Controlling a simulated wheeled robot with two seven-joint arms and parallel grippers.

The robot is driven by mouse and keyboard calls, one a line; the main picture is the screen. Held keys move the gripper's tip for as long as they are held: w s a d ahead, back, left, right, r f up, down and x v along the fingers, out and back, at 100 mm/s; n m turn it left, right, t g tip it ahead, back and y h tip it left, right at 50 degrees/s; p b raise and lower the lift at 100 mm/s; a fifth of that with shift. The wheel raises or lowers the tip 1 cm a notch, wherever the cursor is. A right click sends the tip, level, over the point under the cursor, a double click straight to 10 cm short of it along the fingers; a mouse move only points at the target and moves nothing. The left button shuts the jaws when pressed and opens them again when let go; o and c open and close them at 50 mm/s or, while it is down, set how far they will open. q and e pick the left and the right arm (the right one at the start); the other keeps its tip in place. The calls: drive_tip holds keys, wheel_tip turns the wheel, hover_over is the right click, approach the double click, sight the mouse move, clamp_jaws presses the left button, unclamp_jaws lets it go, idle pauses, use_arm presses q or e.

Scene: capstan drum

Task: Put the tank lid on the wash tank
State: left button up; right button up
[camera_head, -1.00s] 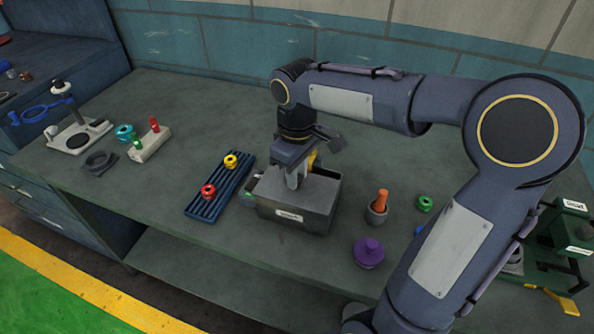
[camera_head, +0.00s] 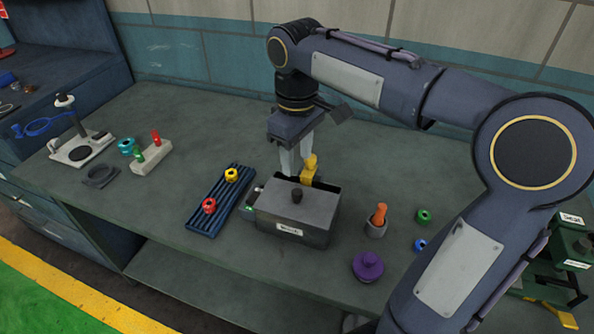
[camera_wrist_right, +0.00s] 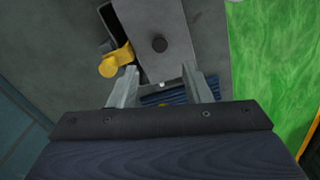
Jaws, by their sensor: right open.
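The wash tank (camera_head: 290,234) is a grey box with a white label, standing mid-bench. The tank lid (camera_head: 318,203), a grey plate with a dark knob, lies over its top. It also shows in the right wrist view (camera_wrist_right: 165,65). A dark gap shows along the tank's back edge, beside the lid; I cannot tell whether the lid is fully seated. My right gripper (camera_head: 297,168) is open and empty, above and behind the knob. Its fingers show apart in the wrist view (camera_wrist_right: 166,80), clear of the knob. My left gripper is out of view.
A yellow fitting (camera_head: 308,167) stands at the tank's back. A blue ribbed rack (camera_head: 221,204) with red and yellow knobs lies left of it. A grey cup (camera_head: 376,228) with an orange handle and a purple lidded piece (camera_head: 368,267) stand right.

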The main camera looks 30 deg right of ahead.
drive_tip(key=s+a+f+m+t+y, duration=0.2)
drive_tip(key=s+f+m, duration=0.1)
drive_tip(key=s, duration=0.5)
drive_tip(key=s+a+f+m+t+y, duration=0.1)
drive_tip(key=s+a+f+m+t, duration=0.1)
drive_tip(key=s+f, duration=0.4)
drive_tip(key=s+m+t, duration=0.1)
drive_tip(key=s, duration=0.2)
drive_tip(key=shift+m+t+y, duration=0.3)
drive_tip(key=shift+m+y, duration=0.1)
drive_tip(key=shift+a, duration=0.1)
